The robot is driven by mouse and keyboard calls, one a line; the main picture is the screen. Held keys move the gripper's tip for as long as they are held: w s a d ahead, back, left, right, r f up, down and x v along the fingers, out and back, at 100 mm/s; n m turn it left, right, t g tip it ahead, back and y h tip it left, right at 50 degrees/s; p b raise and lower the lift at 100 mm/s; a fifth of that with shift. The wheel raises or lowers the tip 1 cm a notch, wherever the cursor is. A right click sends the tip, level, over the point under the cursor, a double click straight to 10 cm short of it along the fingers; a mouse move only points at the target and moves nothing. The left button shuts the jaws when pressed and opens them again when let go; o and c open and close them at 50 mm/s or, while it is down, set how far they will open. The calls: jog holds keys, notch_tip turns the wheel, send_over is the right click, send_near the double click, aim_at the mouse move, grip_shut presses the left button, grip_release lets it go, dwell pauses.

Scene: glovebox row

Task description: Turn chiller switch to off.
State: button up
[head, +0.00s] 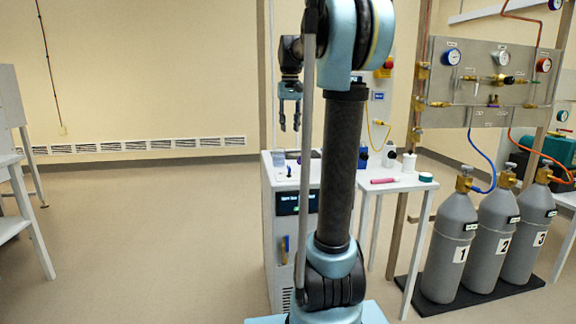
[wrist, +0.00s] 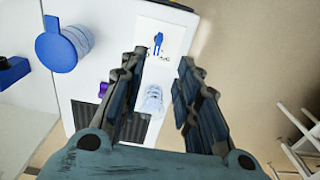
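The chiller is a white cabinet (head: 280,225) with a dark display on its front, partly hidden behind my arm in the head view. In the wrist view its white top (wrist: 85,60) shows below my gripper. A small blue switch-like part (wrist: 157,44) sits on a pale plate there, seen between my fingertips; I cannot read its position. In the head view a small dark-blue part (head: 290,170) shows on the chiller top. My gripper (head: 290,127) is open and empty, pointing down above the chiller, apart from it. Its spread fingers also show in the wrist view (wrist: 163,58).
A clear cup (wrist: 152,98) stands on the chiller top, near a small purple part (wrist: 103,88) and dark grilles. A blue-lidded container (wrist: 65,45) lies left. A small white table (head: 405,183) adjoins on the right; gas cylinders (head: 445,240) stand beyond. Floor left is clear.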

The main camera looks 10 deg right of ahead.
aim_at(289, 168)
jog(key=w+f, duration=0.1)
jog(key=f, duration=0.4)
jog(key=w+f, duration=0.1)
jog(key=f, duration=0.4)
jog(key=w+f, duration=0.1)
jog(key=f, duration=0.5)
jog(key=shift+f, duration=0.1)
grip_shut()
